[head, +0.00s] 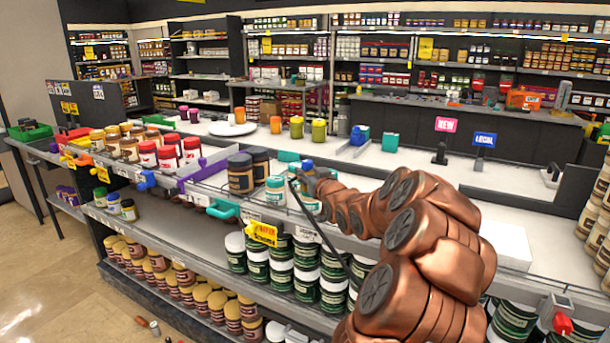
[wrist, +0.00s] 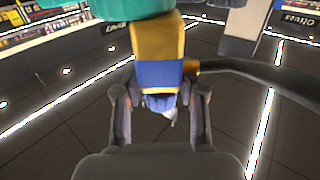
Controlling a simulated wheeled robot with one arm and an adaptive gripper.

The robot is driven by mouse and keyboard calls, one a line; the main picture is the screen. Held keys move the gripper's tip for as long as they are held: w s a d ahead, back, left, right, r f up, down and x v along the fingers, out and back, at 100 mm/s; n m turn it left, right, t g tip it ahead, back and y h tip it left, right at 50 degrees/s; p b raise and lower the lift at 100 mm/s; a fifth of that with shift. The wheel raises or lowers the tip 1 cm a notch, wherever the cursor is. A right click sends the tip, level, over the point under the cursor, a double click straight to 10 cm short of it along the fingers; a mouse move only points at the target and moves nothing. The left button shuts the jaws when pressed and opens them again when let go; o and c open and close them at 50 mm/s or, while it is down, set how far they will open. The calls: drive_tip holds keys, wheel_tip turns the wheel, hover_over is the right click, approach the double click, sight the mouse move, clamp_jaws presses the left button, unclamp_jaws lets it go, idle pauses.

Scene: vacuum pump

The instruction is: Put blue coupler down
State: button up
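The blue coupler (wrist: 160,74) shows in the wrist view as a blue band with a yellow body above it. My gripper (wrist: 160,90) has a finger on each side of the blue part and appears closed on it. A yellow nub on its right side meets a thick black hose. In the head view my gripper (head: 305,181) is over the near shelf, beside teal-labelled jars (head: 275,190). A small blue piece (head: 308,165) shows at its tip; the grasp is too small to make out there.
Dark brown jars (head: 241,175) stand left of my gripper. Red-lidded jars (head: 167,158) are farther left. A thin black rod or hose (head: 322,232) hangs in front of the shelf. A bare pale surface (head: 400,158) lies behind my arm.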

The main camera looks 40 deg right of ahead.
drive_tip(key=o, duration=0.3)
drive_tip(key=shift+o, duration=0.2)
drive_tip(key=shift+p, duration=0.3)
drive_tip(key=shift+s+f, duration=0.1)
drive_tip(key=shift+s, duration=0.05)
drive_tip(key=b+v, duration=0.2)
drive_tip(key=v, duration=0.5)
drive_tip(key=shift+s+f+b, duration=0.15)
drive_tip(key=shift+s+b, duration=0.1)
drive_tip(key=shift+b, duration=0.15)
drive_tip(key=shift+w+a, duration=0.1)
drive_tip(key=shift+a, duration=0.05)
